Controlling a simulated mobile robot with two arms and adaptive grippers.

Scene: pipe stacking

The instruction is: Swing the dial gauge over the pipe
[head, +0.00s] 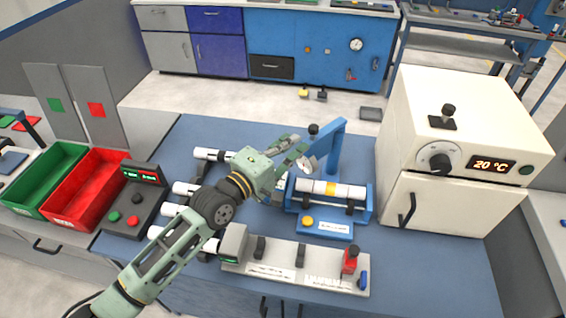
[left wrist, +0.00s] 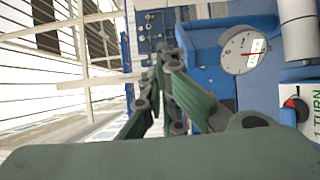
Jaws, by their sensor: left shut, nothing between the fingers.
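The dial gauge (head: 309,165) has a round white face and sits by the blue swing arm (head: 324,133), behind the pipe. It shows clearly in the left wrist view (left wrist: 243,54), to the right of the fingers. The white pipe with a yellow band (head: 331,188) lies level in the blue fixture (head: 364,209); part of it shows in the left wrist view (left wrist: 299,30). My left gripper (head: 300,151) is shut and empty, beside the gauge and the arm. I cannot tell whether it touches them. My right gripper is not in view.
Several white pipes (head: 172,210) lie in a rack on the left, partly behind my left arm. A grey tray (head: 290,262) with a red clamp is in front. A white oven (head: 459,130) stands at right. Red (head: 92,182) and green (head: 47,178) bins stand at left.

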